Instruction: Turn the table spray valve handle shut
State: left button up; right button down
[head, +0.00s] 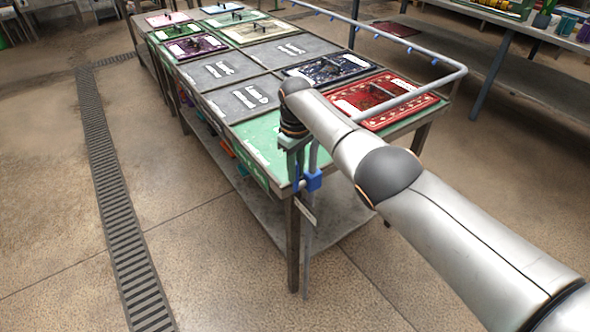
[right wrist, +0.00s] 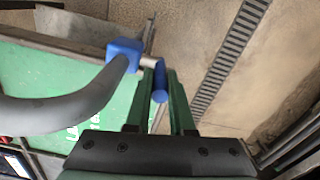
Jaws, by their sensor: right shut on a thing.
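The blue table spray valve (head: 313,181) sits on a grey pipe at the near corner of the table. It also shows in the right wrist view (right wrist: 124,50), with the pipe curving away to the left. Its blue handle (head: 297,178) stands out to the left on a short grey stem. In the right wrist view the handle (right wrist: 160,80) lies between the two green fingers. My right gripper (head: 294,160) reaches down over the corner and is shut on the handle. Part of the handle is hidden by the fingers. My left gripper is not in view.
Another table stands at right.

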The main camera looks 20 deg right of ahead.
jog(key=shift+f, duration=0.1)
dwell(0.3)
jog(key=c, duration=0.8)
grip_release()
jog(key=shift+w+r, duration=0.1)
jog(key=shift+r, duration=0.4)
notch_tip(320, 180, up, 12)
jog(key=shift+a+f+p, duration=0.1)
jog(key=shift+f+p, duration=0.1)
jog(key=shift+p, duration=0.6)
